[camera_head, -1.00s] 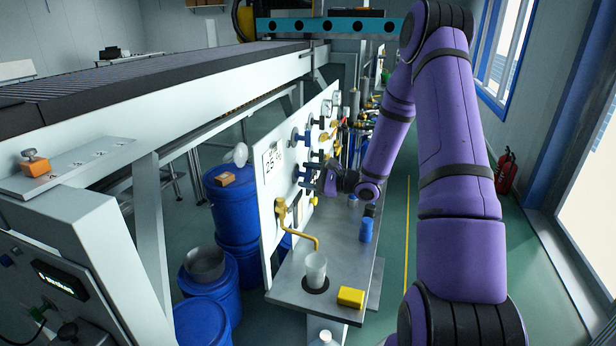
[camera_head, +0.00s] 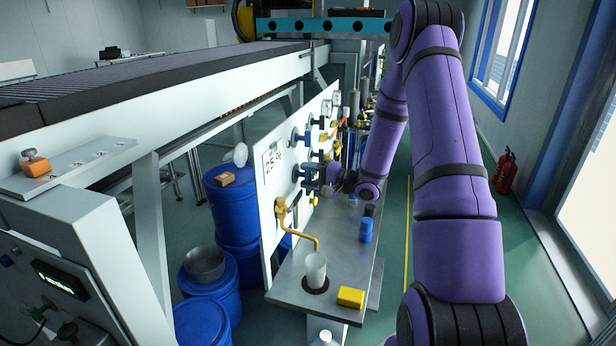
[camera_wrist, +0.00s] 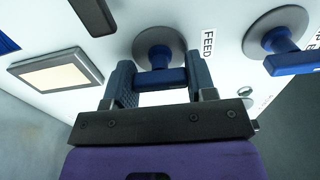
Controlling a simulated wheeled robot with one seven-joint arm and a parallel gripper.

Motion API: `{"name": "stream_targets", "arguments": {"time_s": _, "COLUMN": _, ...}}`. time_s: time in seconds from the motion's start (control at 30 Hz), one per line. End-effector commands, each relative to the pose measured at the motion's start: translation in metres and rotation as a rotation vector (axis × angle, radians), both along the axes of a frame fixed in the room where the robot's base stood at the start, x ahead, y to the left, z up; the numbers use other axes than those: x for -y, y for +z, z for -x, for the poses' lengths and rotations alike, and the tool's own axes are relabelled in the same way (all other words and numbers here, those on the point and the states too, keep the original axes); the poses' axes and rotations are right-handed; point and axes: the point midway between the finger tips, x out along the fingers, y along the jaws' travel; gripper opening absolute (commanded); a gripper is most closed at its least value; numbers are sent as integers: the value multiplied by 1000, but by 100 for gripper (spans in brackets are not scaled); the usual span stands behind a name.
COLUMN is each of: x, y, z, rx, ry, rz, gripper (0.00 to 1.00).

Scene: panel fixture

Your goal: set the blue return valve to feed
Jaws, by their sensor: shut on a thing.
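In the wrist view a blue valve handle (camera_wrist: 160,77) on a round grey flange lies crosswise between the two fingers of my gripper (camera_wrist: 160,82). The fingers are shut on it, one at each end. The word FEED (camera_wrist: 208,43) is printed on the white panel just right of this valve. No label reading return is legible, and the far end of the valve stem is hidden. In the head view my gripper (camera_head: 325,184) is against the panel's front, and it largely hides the held handle.
A second valve with a blue handle (camera_wrist: 291,62) stands to the right in the wrist view. A framed pale plate (camera_wrist: 57,77) is on the left. In the head view a steel shelf (camera_head: 325,263) carries a clear cup (camera_head: 315,268), a yellow block (camera_head: 351,297) and a blue container (camera_head: 366,230).

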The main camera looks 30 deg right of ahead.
Motion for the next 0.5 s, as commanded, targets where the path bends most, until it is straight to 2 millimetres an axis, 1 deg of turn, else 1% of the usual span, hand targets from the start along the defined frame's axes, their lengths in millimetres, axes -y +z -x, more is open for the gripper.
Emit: {"name": "stream_targets", "arguments": {"time_s": 0.5, "x": 0, "y": -1, "z": 1, "rx": 19, "ry": 0, "rz": 29, "gripper": 27}}
